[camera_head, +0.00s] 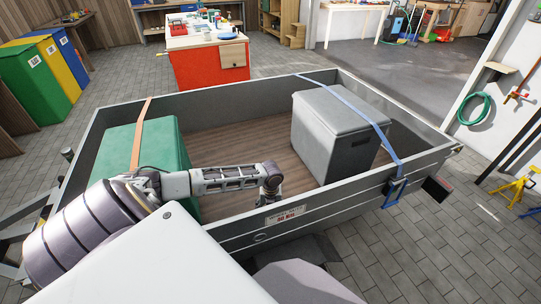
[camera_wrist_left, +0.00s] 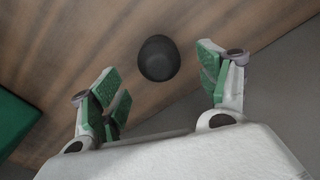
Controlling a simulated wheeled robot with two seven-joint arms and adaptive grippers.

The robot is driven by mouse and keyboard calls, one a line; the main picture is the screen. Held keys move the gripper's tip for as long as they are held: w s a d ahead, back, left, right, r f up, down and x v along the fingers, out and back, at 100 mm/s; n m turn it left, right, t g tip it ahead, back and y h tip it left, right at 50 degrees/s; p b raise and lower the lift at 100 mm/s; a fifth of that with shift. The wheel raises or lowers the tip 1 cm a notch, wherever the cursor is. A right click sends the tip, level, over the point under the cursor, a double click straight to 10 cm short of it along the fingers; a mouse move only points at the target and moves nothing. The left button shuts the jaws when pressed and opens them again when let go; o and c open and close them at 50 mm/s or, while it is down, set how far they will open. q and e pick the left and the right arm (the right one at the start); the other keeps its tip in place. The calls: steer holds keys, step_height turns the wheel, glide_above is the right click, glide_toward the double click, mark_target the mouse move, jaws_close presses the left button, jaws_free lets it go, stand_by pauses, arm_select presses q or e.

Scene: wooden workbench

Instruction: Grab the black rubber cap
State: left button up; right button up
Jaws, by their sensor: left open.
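The black rubber cap (camera_wrist_left: 158,58) is a small dark round piece on the brown wooden floor of the trailer (camera_head: 237,146), seen in the left wrist view. In that view my left gripper (camera_wrist_left: 158,80) is open, with its green-padded fingers apart on either side of the cap. They do not visibly touch it. In the head view my left arm reaches from the left over the trailer's near wall. The fingers are largely hidden there, and I cannot see the cap. My right gripper is in neither view.
A green box (camera_head: 112,150) with an orange strap (camera_head: 140,135) stands at the trailer's left. A grey box (camera_head: 325,140) under a blue strap (camera_head: 350,105) stands at the right. Grey walls enclose the bed; bare floor lies between the boxes.

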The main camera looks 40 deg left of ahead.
arm_select(q)
steer(key=shift+f, duration=0.35)
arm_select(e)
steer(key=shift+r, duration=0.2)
arm_select(q)
steer(key=shift+f, duration=0.45)
steer(key=shift+a+f+b, duration=0.1)
steer(key=shift+f+b, duration=0.95)
steer(key=shift+f, duration=1.1)
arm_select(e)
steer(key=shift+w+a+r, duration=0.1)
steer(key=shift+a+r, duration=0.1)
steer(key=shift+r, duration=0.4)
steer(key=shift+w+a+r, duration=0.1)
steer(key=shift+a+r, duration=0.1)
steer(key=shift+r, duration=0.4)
arm_select(q)
steer(key=shift+c, duration=0.3)
steer(key=c, duration=1)
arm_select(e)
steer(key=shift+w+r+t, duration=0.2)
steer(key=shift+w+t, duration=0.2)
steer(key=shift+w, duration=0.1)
